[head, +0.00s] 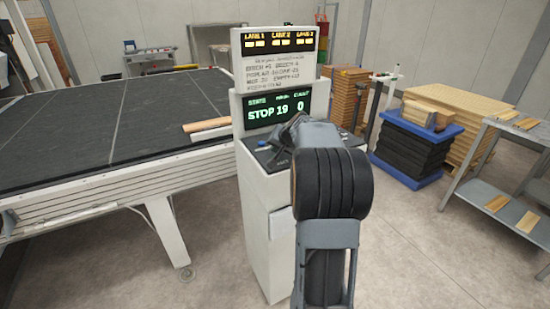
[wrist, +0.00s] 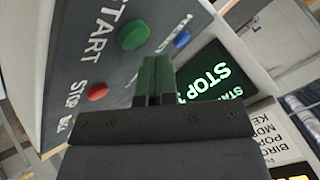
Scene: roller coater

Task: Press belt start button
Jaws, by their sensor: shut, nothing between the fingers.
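The control panel (wrist: 65,60) fills the upper left of the wrist view. It carries a green button (wrist: 133,35) beside the word START, a red button (wrist: 97,92) beside STOP, and a blue button (wrist: 182,38). My gripper (wrist: 154,62) is shut and empty, with its fingertips pointing toward the panel, just below and right of the green button in the picture. I cannot tell how far the tips are from the panel. In the head view, my arm covers part of the panel on the white cabinet (head: 268,235); the blue button (head: 263,142) shows at its left.
The cabinet's screen (head: 262,112) reads STOP 19 0, below a lane sign (head: 279,42). A wide dark belt table (head: 90,125) with boards on it stands left. Floor between cabinet and rack is clear.

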